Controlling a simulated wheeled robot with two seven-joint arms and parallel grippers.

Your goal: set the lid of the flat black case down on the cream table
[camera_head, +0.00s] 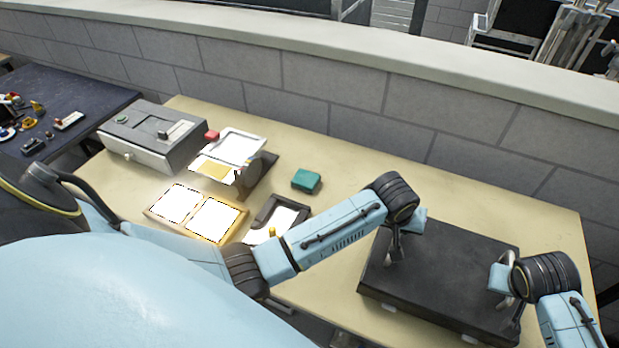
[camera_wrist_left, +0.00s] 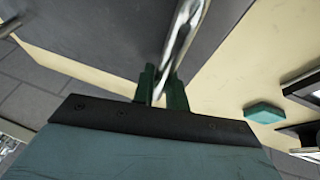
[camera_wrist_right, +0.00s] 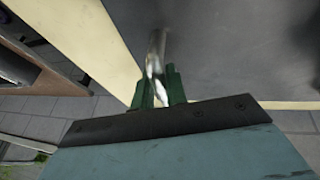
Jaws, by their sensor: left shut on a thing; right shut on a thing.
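The flat black case (camera_head: 440,270) lies on the right part of the cream table (camera_head: 345,170), its dark top facing up. A metal handle (camera_wrist_left: 186,30) rises from the lid at the left, and another metal handle (camera_wrist_right: 156,50) at the right. My left gripper (camera_head: 397,255) is shut on the left handle; its green fingers (camera_wrist_left: 162,88) close around the bar. My right gripper (camera_head: 508,290) is shut on the right handle, with its green fingers (camera_wrist_right: 158,88) around the bar. I cannot tell whether the lid is apart from the base.
A teal block (camera_head: 306,180) lies left of the case. Farther left are a dark holder with white sheets (camera_head: 275,220), a wooden tray (camera_head: 150,213) and a grey box machine (camera_head: 150,135). A low block wall (camera_head: 330,95) runs behind the table.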

